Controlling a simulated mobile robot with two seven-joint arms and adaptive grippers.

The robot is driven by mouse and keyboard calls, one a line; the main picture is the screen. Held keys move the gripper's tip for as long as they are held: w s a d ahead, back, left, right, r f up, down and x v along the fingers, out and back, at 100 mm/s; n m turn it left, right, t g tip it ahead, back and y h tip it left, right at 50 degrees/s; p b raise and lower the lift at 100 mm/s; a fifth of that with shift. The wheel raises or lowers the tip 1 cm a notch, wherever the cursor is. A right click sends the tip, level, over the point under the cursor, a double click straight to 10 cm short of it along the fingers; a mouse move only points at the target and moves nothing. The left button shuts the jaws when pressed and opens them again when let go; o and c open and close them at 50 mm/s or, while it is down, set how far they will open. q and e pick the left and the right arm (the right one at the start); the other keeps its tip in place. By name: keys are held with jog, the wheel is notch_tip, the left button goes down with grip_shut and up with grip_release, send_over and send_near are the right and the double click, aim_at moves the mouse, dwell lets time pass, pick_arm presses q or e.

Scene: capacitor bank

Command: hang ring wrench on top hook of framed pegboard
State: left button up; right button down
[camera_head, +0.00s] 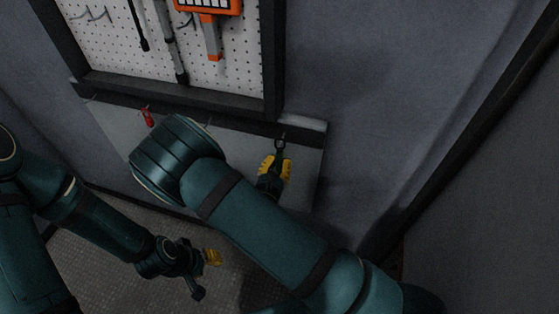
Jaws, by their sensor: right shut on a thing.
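The ring wrench (281,144) shows as a small dark ring and short shank above the yellow fingers of my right gripper (275,168). My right gripper is shut on it, in front of the grey panel below the framed pegboard (240,62). The ring is at the panel's dark top rail; I cannot tell whether it is on a hook there. The pegboard is white with holes and a black frame; its upper part is cut off. A grey hook (90,16) shows at its left. My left gripper (212,257) is low over the floor; its finger opening is unclear.
An orange tool (212,30) and two dark long tools (139,26) (172,45) hang on the pegboard. A small red-handled item (147,118) hangs on the rail (205,122) below. My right arm covers much of the grey panel (310,165). The wall at right is bare.

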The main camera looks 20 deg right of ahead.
jog(key=v, duration=1.1)
dwell(0.3)
jog(key=shift+a, duration=0.15)
dwell(1.0)
